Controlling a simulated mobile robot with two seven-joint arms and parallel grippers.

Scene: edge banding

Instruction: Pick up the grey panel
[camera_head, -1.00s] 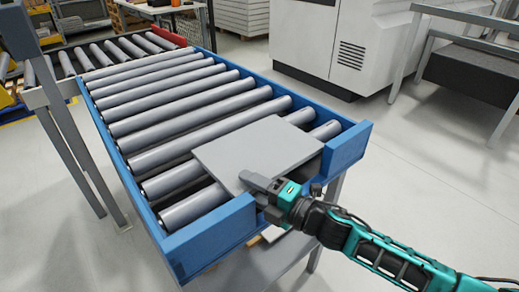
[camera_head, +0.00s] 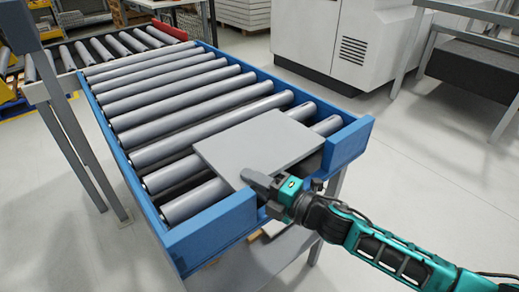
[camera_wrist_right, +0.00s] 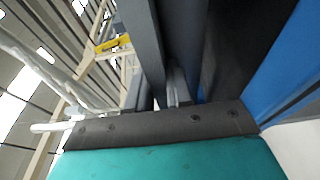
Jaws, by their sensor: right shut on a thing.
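The grey panel (camera_head: 258,146) is a flat square plate at the near end of the roller conveyor, over the last rollers. My right gripper (camera_head: 262,182) is at the panel's near edge, shut on it, with one finger showing on top. The lower finger is mostly hidden under the panel. In the right wrist view the gripper's fingers (camera_wrist_right: 175,88) are seen close up, and the panel is hard to make out there. My left gripper is not in view.
The blue conveyor frame (camera_head: 210,226) has raised end pieces on both sides of the panel. Grey rollers (camera_head: 190,108) run away behind it. A white machine cabinet (camera_head: 350,45) stands at the back right. Open floor (camera_head: 440,170) lies to the right.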

